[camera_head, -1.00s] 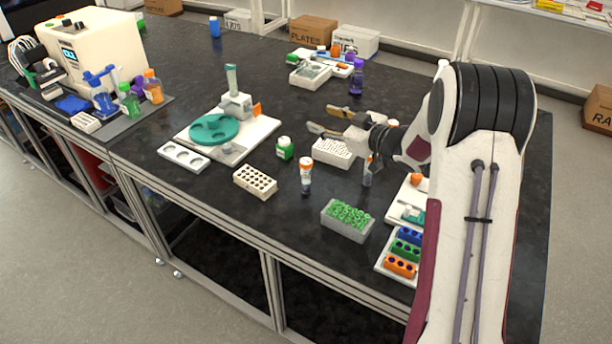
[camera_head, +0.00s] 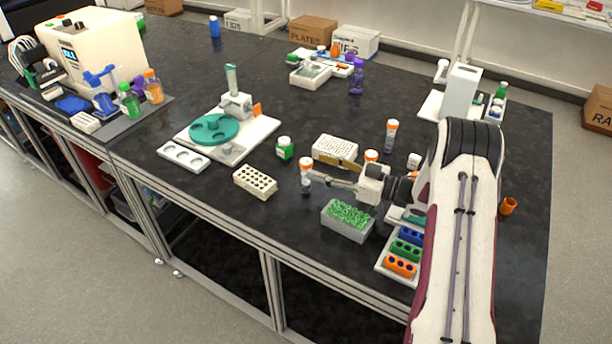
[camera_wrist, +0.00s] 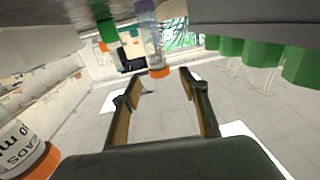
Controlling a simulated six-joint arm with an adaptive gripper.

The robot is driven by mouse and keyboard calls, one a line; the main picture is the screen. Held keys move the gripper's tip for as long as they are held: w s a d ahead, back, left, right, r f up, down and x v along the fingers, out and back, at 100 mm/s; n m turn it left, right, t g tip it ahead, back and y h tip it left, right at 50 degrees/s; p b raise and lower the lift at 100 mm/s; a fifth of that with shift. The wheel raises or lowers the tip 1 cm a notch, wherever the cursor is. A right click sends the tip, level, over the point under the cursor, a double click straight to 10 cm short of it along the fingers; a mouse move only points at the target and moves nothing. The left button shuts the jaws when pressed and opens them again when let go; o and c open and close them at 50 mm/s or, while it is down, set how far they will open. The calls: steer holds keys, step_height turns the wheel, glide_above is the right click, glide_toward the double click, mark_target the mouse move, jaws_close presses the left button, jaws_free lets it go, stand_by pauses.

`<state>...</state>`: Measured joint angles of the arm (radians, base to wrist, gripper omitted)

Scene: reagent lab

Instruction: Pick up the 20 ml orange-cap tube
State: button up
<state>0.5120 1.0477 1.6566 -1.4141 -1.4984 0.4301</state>
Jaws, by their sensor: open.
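An orange-cap tube (camera_head: 306,175) stands upright on the black bench in the head view, dark in its lower part. My gripper (camera_head: 315,167) is open and reaches left, its fingertips close to this tube. In the wrist view, where things look upside down, the clear tube (camera_wrist: 153,42) with its orange cap lies just ahead, between the lines of my open fingers (camera_wrist: 160,76). No touch can be made out. A second orange-cap tube (camera_head: 391,134) stands further back. A third orange cap (camera_head: 371,156) shows behind my gripper; a labelled orange-cap container (camera_wrist: 28,150) is at the wrist view's left. No 20 ml marking is readable.
A grey rack of green-capped tubes (camera_head: 347,219) stands close in front of my gripper. A white rack (camera_head: 335,147) is behind it, and a beige holed rack (camera_head: 255,182) and green bottle (camera_head: 285,148) are to the left. Coloured blocks (camera_head: 407,250) lie at front right.

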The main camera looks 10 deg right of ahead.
mark_target(307, 161)
steer(key=shift+w, duration=0.1)
stand_by(0.3)
steer(key=shift+x, duration=2.4)
steer(key=c, duration=0.9)
